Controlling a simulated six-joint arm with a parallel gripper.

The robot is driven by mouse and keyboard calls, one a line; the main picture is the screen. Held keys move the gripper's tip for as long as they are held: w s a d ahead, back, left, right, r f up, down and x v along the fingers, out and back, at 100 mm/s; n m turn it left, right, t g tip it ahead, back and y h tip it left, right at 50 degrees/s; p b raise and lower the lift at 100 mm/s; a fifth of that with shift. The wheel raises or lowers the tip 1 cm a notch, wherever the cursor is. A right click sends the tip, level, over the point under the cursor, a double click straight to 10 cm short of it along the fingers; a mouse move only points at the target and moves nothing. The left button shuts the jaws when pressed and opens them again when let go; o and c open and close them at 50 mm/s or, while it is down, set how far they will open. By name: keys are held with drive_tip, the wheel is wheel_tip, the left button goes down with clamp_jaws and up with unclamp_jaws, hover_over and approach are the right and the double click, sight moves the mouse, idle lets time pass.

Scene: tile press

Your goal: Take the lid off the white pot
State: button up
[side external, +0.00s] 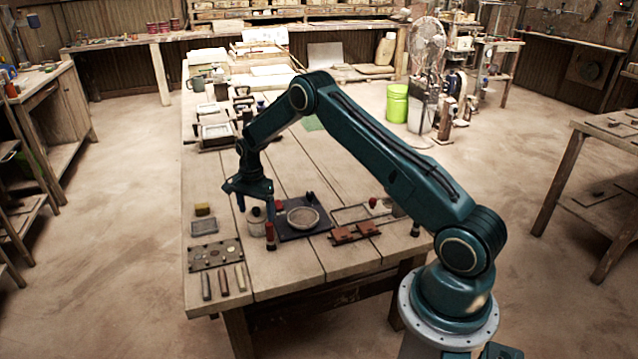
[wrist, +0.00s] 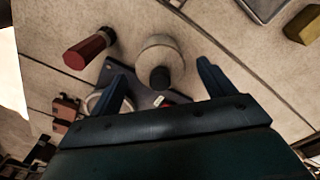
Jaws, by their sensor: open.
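The white pot (side external: 257,228) stands upright on the wooden table, just left of a dark plate. Its lid (side external: 256,213) has a dark knob and appears to sit on top. In the wrist view the pot (wrist: 160,48) is seen from above, with the black knob (wrist: 160,78) between my fingers. My gripper (side external: 255,203) is open and empty, pointing down above the pot. In the wrist view the gripper (wrist: 160,72) has a finger to either side of the knob, with a gap on both sides. The exact height above the lid is hard to tell.
A red-handled tool (side external: 270,236) stands close to the pot. The dark plate (side external: 318,232) bears a round bowl (side external: 303,217). A yellow block (side external: 202,209), a grey tray (side external: 204,226) and a board with holes (side external: 215,254) lie left. Red-brown tiles (side external: 355,232) lie right.

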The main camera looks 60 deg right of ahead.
sight(256, 208)
drive_tip(key=shift+f, duration=0.1)
idle(0.4)
drive_tip(key=c, duration=1.1)
drive_tip(key=shift+o, duration=0.2)
wheel_tip(256, 208, up, 20)
idle(0.4)
